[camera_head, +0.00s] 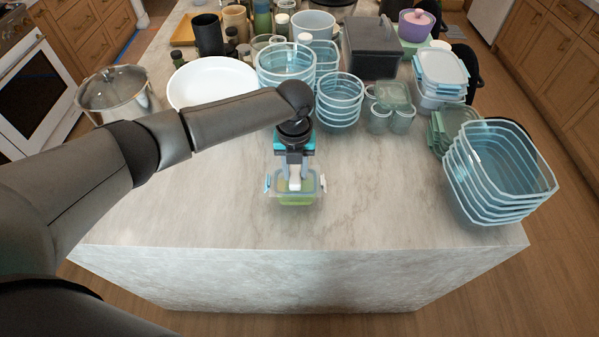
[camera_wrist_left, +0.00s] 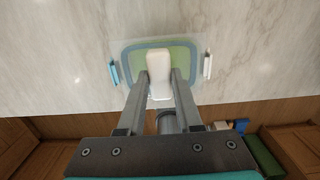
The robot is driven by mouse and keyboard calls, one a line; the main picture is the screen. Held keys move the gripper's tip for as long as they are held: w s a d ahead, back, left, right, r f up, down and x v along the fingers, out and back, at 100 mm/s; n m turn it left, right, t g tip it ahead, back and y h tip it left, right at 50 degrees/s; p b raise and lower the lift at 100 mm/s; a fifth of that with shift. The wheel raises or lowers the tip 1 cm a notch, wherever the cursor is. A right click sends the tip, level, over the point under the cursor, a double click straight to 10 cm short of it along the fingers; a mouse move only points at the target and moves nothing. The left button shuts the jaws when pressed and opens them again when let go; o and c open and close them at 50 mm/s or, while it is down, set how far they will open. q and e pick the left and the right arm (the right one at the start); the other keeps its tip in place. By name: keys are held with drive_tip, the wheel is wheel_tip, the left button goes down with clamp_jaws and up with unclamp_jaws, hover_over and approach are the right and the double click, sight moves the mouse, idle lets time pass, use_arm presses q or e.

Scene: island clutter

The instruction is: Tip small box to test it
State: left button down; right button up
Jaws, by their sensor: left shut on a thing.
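The small box (camera_head: 296,200) is green with a light blue rim and a clip on each side. It is near the middle of the island's front half. My left gripper (camera_head: 294,182) points down over it, its fingers shut on a white piece (camera_wrist_left: 160,62) at the top of the small box. In the left wrist view the small box (camera_wrist_left: 187,52) lies beyond the fingertips, and the white piece covers part of its lid. I cannot tell whether the box touches the counter. My right gripper is not in view.
The marble island (camera_head: 380,215) is clear around the box and along its front edge. Behind stand nested bowls (camera_head: 341,100), a white bowl (camera_head: 212,82), a pot (camera_head: 113,93) and small jars (camera_head: 380,119). Stacked containers (camera_head: 495,175) stand at the right edge.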

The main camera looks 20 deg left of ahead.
use_arm(q)
drive_tip(key=shift+f+b, duration=0.8)
drive_tip(key=shift+f, duration=0.45)
drive_tip(key=c, duration=0.5)
unclamp_jaws()
wheel_tip(320, 180, up, 15)
drive_tip(key=shift+s+r, duration=0.15)
drive_tip(key=shift+s, duration=0.05)
